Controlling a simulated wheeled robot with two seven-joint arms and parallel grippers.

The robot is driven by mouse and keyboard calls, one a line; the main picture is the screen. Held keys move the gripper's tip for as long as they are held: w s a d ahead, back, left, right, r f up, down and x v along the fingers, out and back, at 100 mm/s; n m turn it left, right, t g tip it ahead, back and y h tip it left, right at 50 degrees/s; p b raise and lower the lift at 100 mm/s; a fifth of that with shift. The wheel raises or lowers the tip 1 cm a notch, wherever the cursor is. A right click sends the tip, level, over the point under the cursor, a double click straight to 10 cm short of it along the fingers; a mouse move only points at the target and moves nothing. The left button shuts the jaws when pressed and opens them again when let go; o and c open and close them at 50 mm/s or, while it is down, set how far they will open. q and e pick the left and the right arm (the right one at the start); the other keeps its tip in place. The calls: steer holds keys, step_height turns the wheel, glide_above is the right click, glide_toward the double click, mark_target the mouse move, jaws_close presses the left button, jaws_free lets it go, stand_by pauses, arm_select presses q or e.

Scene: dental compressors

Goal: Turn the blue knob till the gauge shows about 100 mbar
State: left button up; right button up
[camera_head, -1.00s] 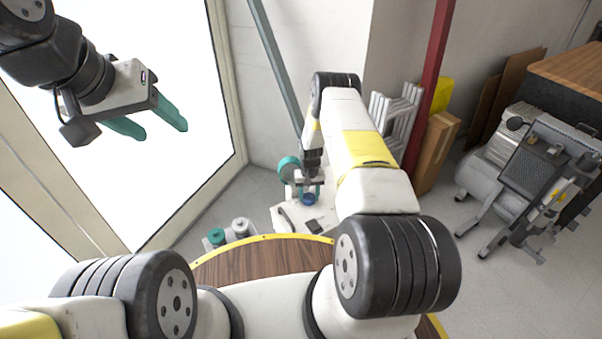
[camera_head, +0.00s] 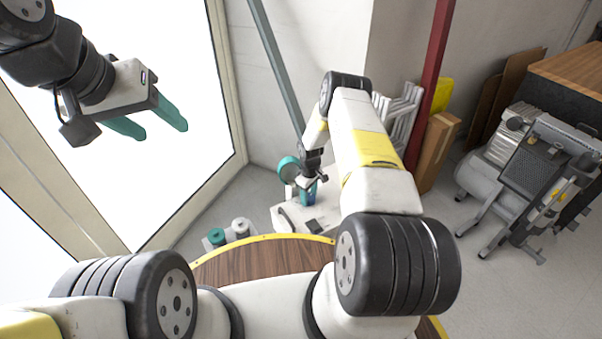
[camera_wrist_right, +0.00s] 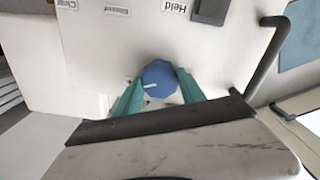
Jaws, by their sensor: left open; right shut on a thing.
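The blue knob (camera_wrist_right: 160,80) sits on a white panel (camera_wrist_right: 95,70) and carries a white pointer mark, which points left in the right wrist view. My right gripper (camera_wrist_right: 160,90) has its teal fingers on both sides of the knob, shut on it. In the head view the right gripper (camera_head: 308,190) reaches down to the white unit, and the knob (camera_head: 310,199) shows only as a small blue patch. A round teal-rimmed thing (camera_head: 288,168), possibly the gauge, stands beside it; its reading cannot be seen. My left gripper (camera_head: 157,121) is open and empty at the upper left.
Labels reading "Held" (camera_wrist_right: 176,7), "Blanked" (camera_wrist_right: 117,11) and "Clear" (camera_wrist_right: 67,4) are on the panel. A dark bent handle (camera_wrist_right: 262,55) rises to the right of the knob. A grey compressor (camera_head: 540,160) stands at the far right, with open floor before it.

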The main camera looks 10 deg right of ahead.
mark_target(309, 196)
steer(key=n, duration=0.5)
steer(key=shift+n, duration=0.4)
stand_by(0.4)
steer(key=o, duration=1.4)
steer(key=shift+r, duration=3.9)
